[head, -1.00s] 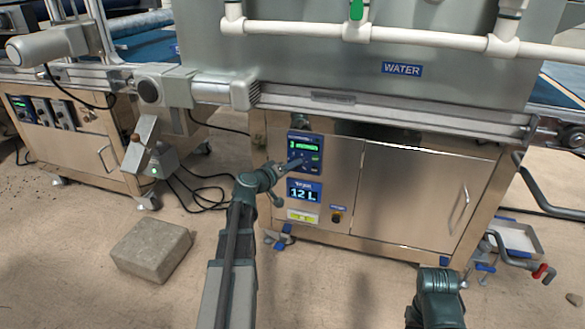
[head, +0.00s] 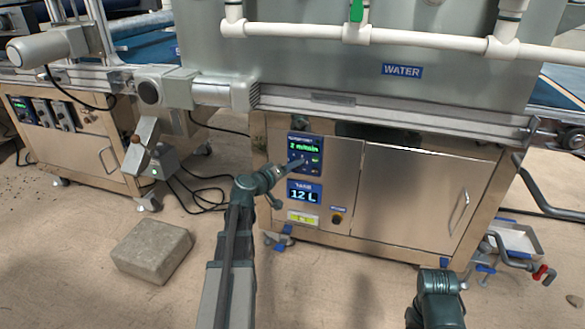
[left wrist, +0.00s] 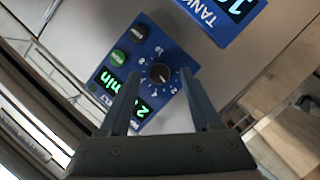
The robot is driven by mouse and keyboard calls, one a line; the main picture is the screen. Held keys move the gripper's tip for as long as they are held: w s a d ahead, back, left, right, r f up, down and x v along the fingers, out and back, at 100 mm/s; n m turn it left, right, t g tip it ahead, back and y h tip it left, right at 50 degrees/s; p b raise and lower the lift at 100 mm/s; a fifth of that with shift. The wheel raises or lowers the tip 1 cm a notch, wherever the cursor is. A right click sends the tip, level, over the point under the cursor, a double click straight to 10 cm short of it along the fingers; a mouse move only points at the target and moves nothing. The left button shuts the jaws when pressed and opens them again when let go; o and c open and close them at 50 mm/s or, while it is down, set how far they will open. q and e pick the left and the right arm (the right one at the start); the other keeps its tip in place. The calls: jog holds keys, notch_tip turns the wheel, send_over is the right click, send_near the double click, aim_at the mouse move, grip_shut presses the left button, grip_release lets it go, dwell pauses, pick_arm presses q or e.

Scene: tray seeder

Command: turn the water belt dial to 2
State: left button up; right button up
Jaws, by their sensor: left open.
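The water belt panel (head: 304,152) is a blue plate on the steel cabinet under the WATER sign. Its green display (head: 304,147) reads 2 m/min. In the left wrist view the dial (left wrist: 160,74) is a black round knob with white numbers around it. My left gripper (head: 303,163) is at this panel. In the left wrist view its two fingers (left wrist: 160,76) are apart, one on each side of the dial; I see no clear contact. The pointer's exact direction is too small to read. My right gripper is out of view; only part of my right arm shows at lower right.
Below the panel is a blue tank display (head: 304,192) reading 12 L. A stone block (head: 152,250) lies on the floor at left. A cabinet door (head: 415,200) is right of the panel.

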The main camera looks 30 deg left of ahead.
pick_arm(q)
jog(key=p+v, duration=0.2)
jog(key=v, duration=1.1)
jog(key=shift+p, duration=0.4)
jog(key=shift+d, duration=0.1)
jog(key=d+f+m+g+h+p, duration=0.2)
jog(key=d+m+g+p, duration=0.15)
jog(key=d, duration=0.95)
jog(key=d+f+m+g+h+p, duration=0.25)
jog(key=d+m+g, duration=0.2)
jog(key=d, duration=0.85)
jog(key=s+d+m+g+y+p, duration=0.5)
jog(key=s+d+g+y+p, duration=0.25)
jog(key=s+d, duration=0.6)
notch_tip(320, 180, up, 38)
jog(key=p, duration=3.6)
jog(key=shift+a+p, duration=0.3)
jog(key=shift+p, duration=0.1)
jog(key=shift+s+f, duration=0.1)
jog(key=shift+s, duration=0.05)
